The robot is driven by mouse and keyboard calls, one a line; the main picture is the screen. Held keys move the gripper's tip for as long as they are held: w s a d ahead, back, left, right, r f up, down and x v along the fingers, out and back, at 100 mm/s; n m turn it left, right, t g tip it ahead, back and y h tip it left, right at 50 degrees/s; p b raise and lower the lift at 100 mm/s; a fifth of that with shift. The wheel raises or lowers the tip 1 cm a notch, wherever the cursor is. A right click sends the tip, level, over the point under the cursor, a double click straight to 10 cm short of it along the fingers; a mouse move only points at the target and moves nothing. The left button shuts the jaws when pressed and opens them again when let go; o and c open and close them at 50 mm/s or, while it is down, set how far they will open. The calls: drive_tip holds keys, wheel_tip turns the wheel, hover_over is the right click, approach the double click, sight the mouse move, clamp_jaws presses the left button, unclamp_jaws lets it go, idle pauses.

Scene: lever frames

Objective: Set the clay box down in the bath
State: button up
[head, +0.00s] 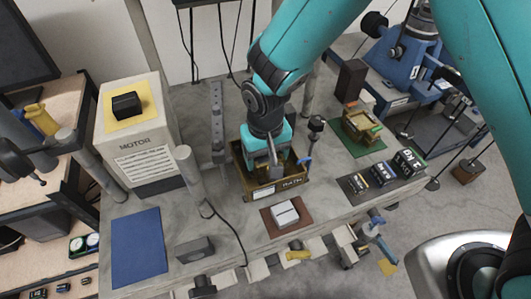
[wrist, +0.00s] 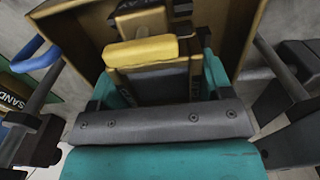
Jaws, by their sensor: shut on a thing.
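The bath (head: 290,184) is an open brown tray with its name on the front wall, in the middle of the bench; its brown wall also fills the top of the wrist view (wrist: 82,32). My gripper (head: 268,168) points down into the bath. In the wrist view, my gripper (wrist: 158,85) is shut on a dark box with a yellow top edge, which I take as the clay box (wrist: 148,52). The box is between the teal fingers and inside the bath's outline. Its underside is hidden, so I cannot tell whether it touches the bath floor.
A grey post (head: 190,175) stands left of the bath, and a thin dark post (head: 315,133) stands right. A pale block (head: 285,213) sits on a brown mat in front. Several dark labelled boxes (head: 383,174) line the right. A blue mat (head: 138,247) is bare.

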drive_tip(key=shift+r, duration=0.1)
drive_tip(key=o, duration=1.2)
drive_tip(key=shift+c, duration=0.2)
wheel_tip(320, 180, up, 17)
drive_tip(key=b, duration=0.3)
drive_tip(key=shift+r, duration=0.2)
drive_tip(key=s+d+r+n+y, duration=0.1)
drive_tip(key=s+d+n+y, duration=0.1)
drive_tip(key=s+d, duration=0.3)
drive_tip(key=s+d+r+n+y, duration=0.2)
drive_tip(key=s+d, duration=0.4)
drive_tip(key=s, duration=0.5)
drive_tip(key=shift+s+d, duration=0.2)
drive_tip(key=shift+d, duration=0.05)
